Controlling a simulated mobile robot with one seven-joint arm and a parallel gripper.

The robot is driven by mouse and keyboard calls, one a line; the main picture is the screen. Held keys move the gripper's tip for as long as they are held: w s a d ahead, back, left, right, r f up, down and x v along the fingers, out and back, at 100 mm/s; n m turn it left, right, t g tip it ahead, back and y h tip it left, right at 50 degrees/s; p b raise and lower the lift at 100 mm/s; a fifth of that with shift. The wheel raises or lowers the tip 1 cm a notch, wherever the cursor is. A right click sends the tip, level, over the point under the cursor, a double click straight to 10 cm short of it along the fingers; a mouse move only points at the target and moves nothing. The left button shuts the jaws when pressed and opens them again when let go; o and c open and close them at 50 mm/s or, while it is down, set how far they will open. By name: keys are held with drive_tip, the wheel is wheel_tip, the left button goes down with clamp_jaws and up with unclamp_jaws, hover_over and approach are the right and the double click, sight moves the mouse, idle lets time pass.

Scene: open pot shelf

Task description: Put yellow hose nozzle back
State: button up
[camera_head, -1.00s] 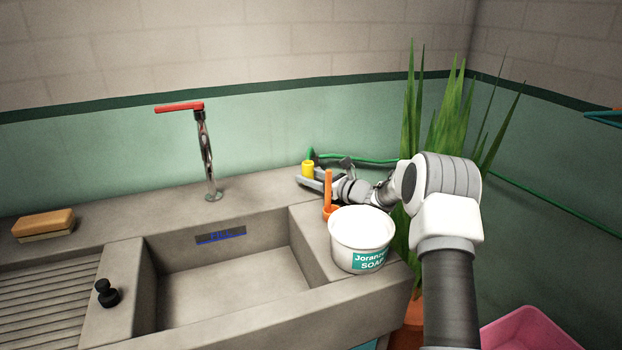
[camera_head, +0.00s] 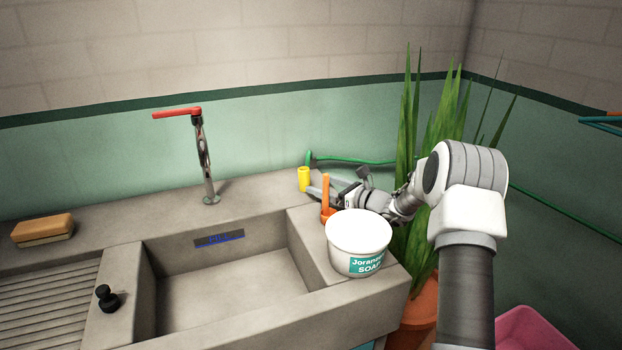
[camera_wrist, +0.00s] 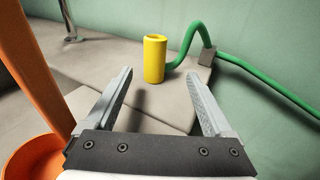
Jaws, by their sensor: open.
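The yellow hose nozzle (camera_head: 304,179) stands upright on the back right ledge of the sink, near the green wall. In the wrist view the nozzle (camera_wrist: 154,59) is ahead of the fingertips, roughly midway between their lines, with clear space before it. The green hose (camera_wrist: 195,42) runs from near its base to a grey clip (camera_wrist: 207,57) and off to the right; the hose also shows in the head view (camera_head: 345,159). My gripper (camera_wrist: 160,88) is open and empty. In the head view my gripper (camera_head: 312,190) is partly hidden behind an orange tool.
The orange tool (camera_head: 326,195) stands close beside my gripper, behind the white soap bucket (camera_head: 360,245). A plant (camera_head: 428,150) rises behind my arm. The red-handled tap (camera_head: 205,160) stands left of the nozzle. The sink basin (camera_head: 230,280) is empty.

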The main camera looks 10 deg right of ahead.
drive_tip(key=v, duration=0.6)
drive_tip(key=shift+r+p, duration=0.25)
drive_tip(key=shift+p, duration=0.1)
